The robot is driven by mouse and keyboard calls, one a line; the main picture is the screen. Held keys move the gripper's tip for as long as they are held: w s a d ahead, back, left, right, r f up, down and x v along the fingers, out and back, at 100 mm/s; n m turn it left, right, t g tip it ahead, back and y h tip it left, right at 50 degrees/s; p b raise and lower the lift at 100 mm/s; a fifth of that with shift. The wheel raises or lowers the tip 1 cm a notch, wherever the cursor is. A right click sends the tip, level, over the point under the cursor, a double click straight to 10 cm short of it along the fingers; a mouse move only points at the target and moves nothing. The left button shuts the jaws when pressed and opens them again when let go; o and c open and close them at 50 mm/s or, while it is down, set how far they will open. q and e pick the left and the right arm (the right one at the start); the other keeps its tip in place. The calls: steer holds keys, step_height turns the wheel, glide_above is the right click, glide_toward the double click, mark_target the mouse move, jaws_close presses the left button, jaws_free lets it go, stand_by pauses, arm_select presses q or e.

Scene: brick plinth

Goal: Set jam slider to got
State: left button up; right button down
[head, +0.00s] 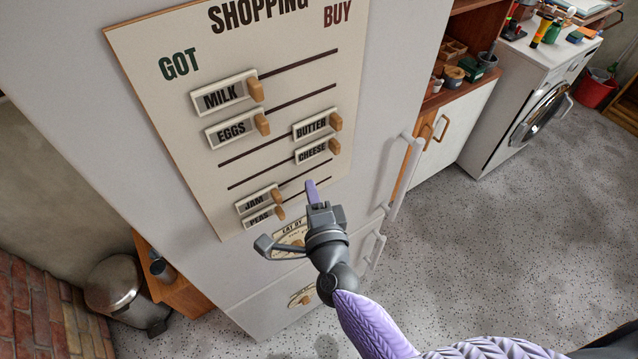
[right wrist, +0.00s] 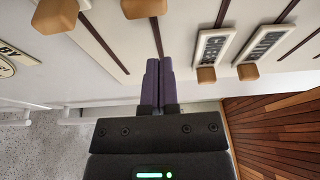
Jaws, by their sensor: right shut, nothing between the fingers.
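The cream shopping board (head: 190,130) is on the front of the white fridge, with GOT at upper left and BUY at upper right. The jam slider (head: 254,203) sits at the left, GOT end of its slot, its wooden knob at its right side. My right gripper (head: 311,186) has purple fingers, shut and empty. In the head view it is right of the jam knob, over the lower slots and below the cheese slider. The right wrist view shows the shut fingers (right wrist: 152,84) at the board, apart from the visible knobs. My left gripper is out of view.
Milk (head: 221,96) and eggs (head: 232,132) sliders are at the left, butter (head: 310,129) and cheese (head: 312,153) at the right. The peas slider (head: 259,218) is just below jam. Fridge handles (head: 404,175) stand out to the right.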

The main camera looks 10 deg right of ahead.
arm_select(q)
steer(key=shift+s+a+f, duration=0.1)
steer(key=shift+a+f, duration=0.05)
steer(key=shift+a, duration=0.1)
arm_select(e)
steer(key=s, duration=0.9)
steer(key=shift+s+a, duration=0.15)
steer(key=shift+a, duration=0.15)
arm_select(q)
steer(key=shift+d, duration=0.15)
arm_select(e)
steer(key=shift+d, duration=0.1)
